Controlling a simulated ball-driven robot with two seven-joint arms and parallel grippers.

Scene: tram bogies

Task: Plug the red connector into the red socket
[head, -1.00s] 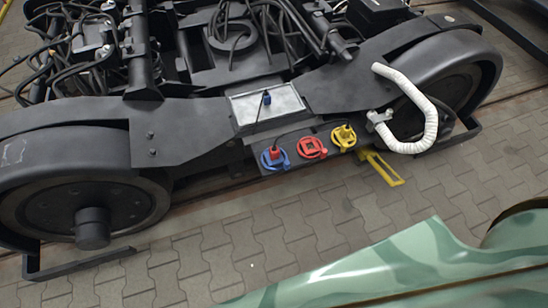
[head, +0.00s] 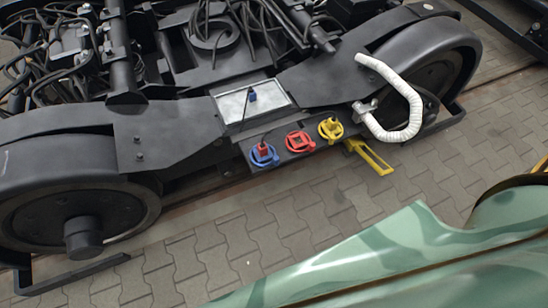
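The red connector (head: 263,149) sits at the blue-ringed socket (head: 265,159), the left one in the row on the bogie's side, with a dark cable rising from it. The red socket (head: 300,142) is in the middle of the row and shows no connector in it. A yellow connector (head: 330,126) is at the yellow socket (head: 333,134) on the right. A blue connector (head: 252,96) with a cable lies on the pale metal tray (head: 275,95) above the row. Neither of my grippers is in view.
A white curved hose (head: 410,105) hangs right of the sockets. A yellow handle (head: 372,160) sticks out below it. Large bogie wheels (head: 75,215) stand at both sides. The grey paving (head: 240,240) in front of the sockets is clear.

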